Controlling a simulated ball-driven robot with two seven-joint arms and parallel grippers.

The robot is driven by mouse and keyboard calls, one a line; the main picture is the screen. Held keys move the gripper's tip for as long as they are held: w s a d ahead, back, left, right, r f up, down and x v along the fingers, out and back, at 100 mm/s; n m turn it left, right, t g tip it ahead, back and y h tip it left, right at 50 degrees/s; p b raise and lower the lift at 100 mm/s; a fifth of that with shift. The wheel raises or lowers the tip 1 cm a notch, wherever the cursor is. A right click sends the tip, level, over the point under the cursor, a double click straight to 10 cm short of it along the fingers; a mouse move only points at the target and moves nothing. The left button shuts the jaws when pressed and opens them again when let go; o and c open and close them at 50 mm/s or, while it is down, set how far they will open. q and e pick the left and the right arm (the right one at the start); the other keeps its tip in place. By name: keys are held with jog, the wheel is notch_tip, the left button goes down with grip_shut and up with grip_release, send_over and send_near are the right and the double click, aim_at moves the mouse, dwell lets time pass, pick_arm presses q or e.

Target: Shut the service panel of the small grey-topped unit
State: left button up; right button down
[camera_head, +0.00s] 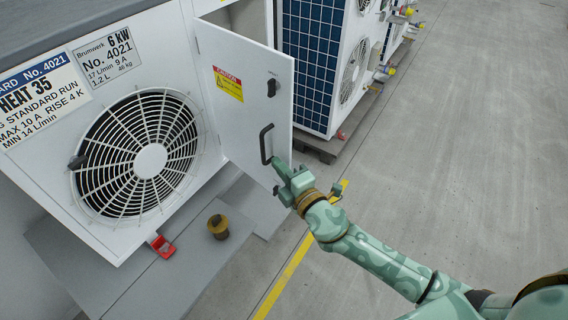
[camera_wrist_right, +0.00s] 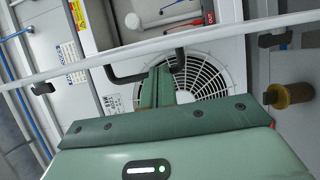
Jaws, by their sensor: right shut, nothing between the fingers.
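The service panel (camera_head: 240,120) of the grey-topped unit (camera_head: 95,25) stands open in the head view, hinged on its left edge and swung out from the white front. It bears a caution label, a black latch (camera_head: 272,87) and a black bar handle (camera_head: 265,145). My right gripper (camera_head: 282,172) is shut and empty, by the lower end of the handle near the panel's free edge; contact is unclear. In the right wrist view the shut fingers (camera_wrist_right: 158,85) point toward the handle (camera_wrist_right: 125,77), with the fan grille (camera_wrist_right: 205,82) behind. My left gripper is out of view.
A brass-coloured knob (camera_head: 218,228) and a red part (camera_head: 162,247) are below the unit's front, by the grey base (camera_head: 130,285). Another unit with a blue gridded side (camera_head: 312,60) stands behind the panel. Concrete floor (camera_head: 470,140) is clear to the right, past a yellow line.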

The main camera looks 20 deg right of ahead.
jog(key=shift+w+d, duration=0.25)
jog(key=shift+d, duration=0.3)
